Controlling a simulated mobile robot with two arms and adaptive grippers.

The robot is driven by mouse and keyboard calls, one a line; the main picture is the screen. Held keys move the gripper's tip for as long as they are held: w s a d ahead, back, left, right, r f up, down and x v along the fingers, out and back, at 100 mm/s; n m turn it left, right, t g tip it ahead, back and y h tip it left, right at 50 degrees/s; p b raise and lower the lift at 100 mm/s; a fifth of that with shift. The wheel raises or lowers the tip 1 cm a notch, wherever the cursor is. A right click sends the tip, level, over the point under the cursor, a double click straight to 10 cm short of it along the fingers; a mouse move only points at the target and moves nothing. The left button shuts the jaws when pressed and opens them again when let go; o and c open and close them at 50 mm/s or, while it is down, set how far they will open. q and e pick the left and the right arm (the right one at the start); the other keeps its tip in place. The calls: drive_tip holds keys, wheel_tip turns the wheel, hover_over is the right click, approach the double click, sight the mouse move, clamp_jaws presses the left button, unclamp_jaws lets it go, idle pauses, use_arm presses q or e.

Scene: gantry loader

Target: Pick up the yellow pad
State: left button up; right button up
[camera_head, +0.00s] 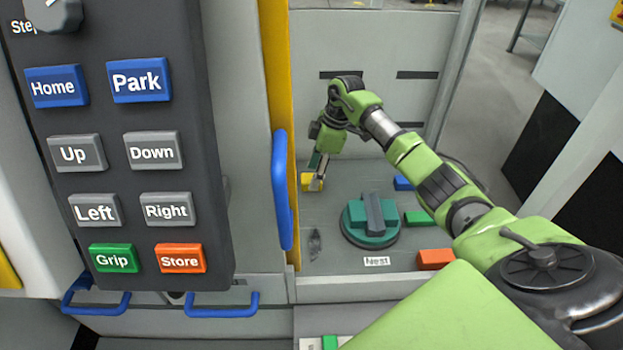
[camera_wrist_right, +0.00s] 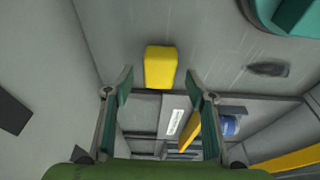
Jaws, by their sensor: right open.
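The yellow pad (camera_head: 307,181) lies on the grey floor of the bay in the head view, left of the round teal piece. In the right wrist view the yellow pad (camera_wrist_right: 160,66) appears as a small block, centred sideways and just above the fingertips in the picture. My right gripper (camera_head: 317,178) points down close beside the pad and partly overlaps it in the head view. In the wrist view this gripper (camera_wrist_right: 161,84) is open and empty, its two fingers spread wider than the pad. Whether a finger touches the pad cannot be told. My left gripper is not in view.
The teal nest piece (camera_head: 372,240) stands to the right of the pad, near a blue block (camera_head: 403,183), a green block (camera_head: 418,218) and an orange block (camera_head: 435,259). A yellow post (camera_head: 276,70) and blue handle (camera_head: 282,190) border the bay's left side, beside the button panel (camera_head: 120,220).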

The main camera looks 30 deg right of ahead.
drive_tip(key=shift+x, duration=1.05)
drive_tip(key=shift+c, duration=0.4)
drive_tip(key=c, duration=0.9)
drive_tip(key=shift+d+r, duration=0.15)
